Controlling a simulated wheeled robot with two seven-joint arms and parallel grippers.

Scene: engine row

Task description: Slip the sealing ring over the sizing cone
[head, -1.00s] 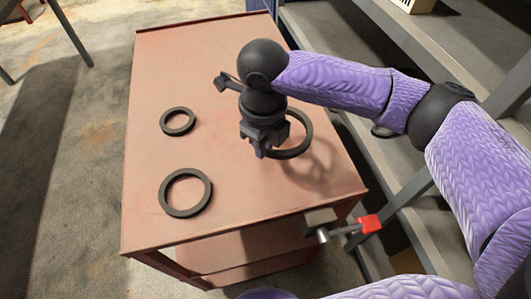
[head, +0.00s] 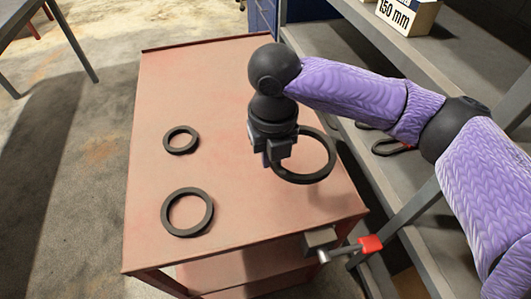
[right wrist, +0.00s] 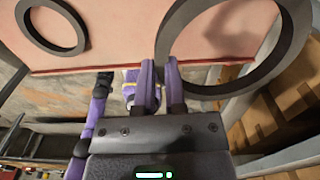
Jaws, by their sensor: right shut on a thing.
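My right gripper (head: 268,160) is shut on the rim of a large dark ring (head: 331,160) and holds it out to the right, above the right part of the reddish table (head: 235,235). In the right wrist view the fingers (right wrist: 160,70) pinch the left edge of the ring (right wrist: 298,35). Two more dark rings lie flat on the table: a small one (head: 181,151) and a larger one (head: 187,232) nearer the front. I cannot tell from looks alone which is the sealing ring. No sizing cone shows in either view. My left gripper is not seen.
A clamp with a red handle end (head: 370,244) sits at the table's front right corner. Grey shelving (head: 345,50) runs along the right, with a box marked 150 mm (head: 408,17) on it. The table's middle and back left are clear.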

